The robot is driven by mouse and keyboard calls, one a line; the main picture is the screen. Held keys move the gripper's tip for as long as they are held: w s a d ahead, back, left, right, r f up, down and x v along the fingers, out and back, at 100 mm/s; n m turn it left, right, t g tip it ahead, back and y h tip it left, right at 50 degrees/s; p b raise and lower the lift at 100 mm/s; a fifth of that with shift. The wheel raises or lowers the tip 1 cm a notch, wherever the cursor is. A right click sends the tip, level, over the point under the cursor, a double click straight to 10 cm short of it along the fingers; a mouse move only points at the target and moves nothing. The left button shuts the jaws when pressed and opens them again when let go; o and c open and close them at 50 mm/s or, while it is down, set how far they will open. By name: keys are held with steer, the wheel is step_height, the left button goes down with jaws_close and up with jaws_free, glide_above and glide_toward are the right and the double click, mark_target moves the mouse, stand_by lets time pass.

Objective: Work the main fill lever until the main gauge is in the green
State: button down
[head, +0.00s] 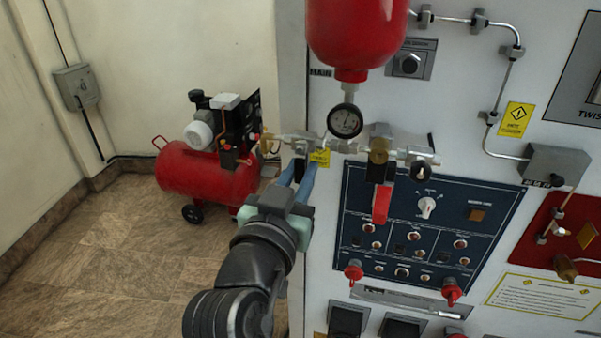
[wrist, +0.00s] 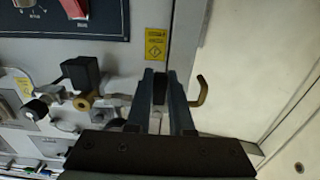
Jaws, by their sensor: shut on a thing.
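My gripper (head: 305,166) reaches up to the valve line on the left edge of the white panel. Its blue-grey fingers are shut on a short dark lever, which I take for the main fill lever (head: 299,168). In the wrist view the dark lever (wrist: 160,90) shows between the two fingertips (wrist: 161,82). The lever hangs below the valve fitting, beside a small yellow label. The main gauge (head: 345,121) is a round, dark-rimmed dial under the red tank (head: 358,30). Its needle and any green band are too small to read.
A red-handled lever (head: 381,204) hangs to the right on the same line. Below is a blue control panel (head: 420,225) with knobs and switches. A red compressor (head: 205,165) stands on the floor at left. In the wrist view a brass hook (wrist: 202,91) juts out close beside the fingers.

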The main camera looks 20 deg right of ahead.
steer(key=c, duration=0.8)
jaws_free()
steer(key=b+v, duration=0.3)
steer(key=v, duration=1)
